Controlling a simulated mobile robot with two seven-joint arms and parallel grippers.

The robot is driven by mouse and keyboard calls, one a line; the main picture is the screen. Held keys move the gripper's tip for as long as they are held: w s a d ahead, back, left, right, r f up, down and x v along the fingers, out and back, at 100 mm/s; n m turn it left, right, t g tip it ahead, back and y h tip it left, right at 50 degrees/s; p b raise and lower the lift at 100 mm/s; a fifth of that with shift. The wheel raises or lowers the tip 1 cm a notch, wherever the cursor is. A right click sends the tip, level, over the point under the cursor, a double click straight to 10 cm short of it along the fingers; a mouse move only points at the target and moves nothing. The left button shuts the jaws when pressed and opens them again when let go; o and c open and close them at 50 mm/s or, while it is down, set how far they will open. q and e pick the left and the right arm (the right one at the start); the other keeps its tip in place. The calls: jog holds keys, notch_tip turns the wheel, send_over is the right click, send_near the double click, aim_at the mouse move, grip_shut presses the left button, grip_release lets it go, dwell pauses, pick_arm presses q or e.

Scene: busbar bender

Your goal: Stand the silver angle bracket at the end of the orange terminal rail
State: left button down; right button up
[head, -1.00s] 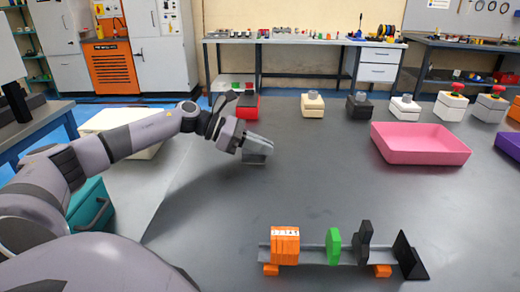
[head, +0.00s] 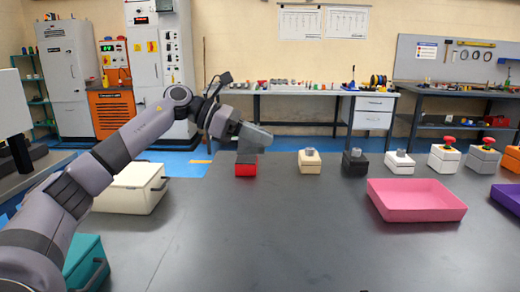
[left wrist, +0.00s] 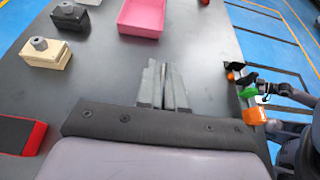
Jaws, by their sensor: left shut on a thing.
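My left gripper (head: 254,139) is shut on a grey piece, apparently the silver angle bracket. It is raised and appears just above the red box in the head view. In the left wrist view its grey fingers (left wrist: 163,88) are close together; I cannot separate the piece clearly from them. The terminal rail is out of the head view. In the left wrist view its orange block (left wrist: 254,116), green piece (left wrist: 248,92) and black pieces show at the right. A dark arm part beside the rail seems to be mine; its fingers are too small to read.
A red-and-black box (head: 246,168), a beige box (head: 309,162) and several other boxes line the table's far edge. A pink tray (head: 415,210) stands at the right, with a purple tray (head: 508,196) beyond. The table's middle (head: 280,235) is clear.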

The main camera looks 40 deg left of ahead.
pick_arm(q)
jog(key=shift+r, duration=0.45)
jog(key=shift+d+f, duration=0.1)
jog(key=shift+n+t, duration=0.3)
jog(key=s+d+f+p, duration=0.1)
jog(key=d+f+p, duration=0.1)
jog(key=d+f, duration=0.2)
jog(key=s+d+f+p, duration=0.2)
jog(key=d+f+p, duration=0.1)
jog(key=d, duration=0.7)
jog(key=s+d+f+p, duration=0.2)
jog(key=d+f, duration=0.4)
jog(key=d, duration=0.1)
jog(key=shift+d+f, duration=0.1)
jog(key=shift+d, duration=0.2)
jog(key=s+n+t+y+p, duration=0.1)
jog(key=s+r+n+y+p, duration=0.1)
jog(key=s, duration=0.1)
jog(key=s+r+n+t+y+p, duration=0.1)
jog(key=shift+s+a+r+n+t+y, duration=0.25)
jog(key=shift+s+a+n+t+y, duration=0.05)
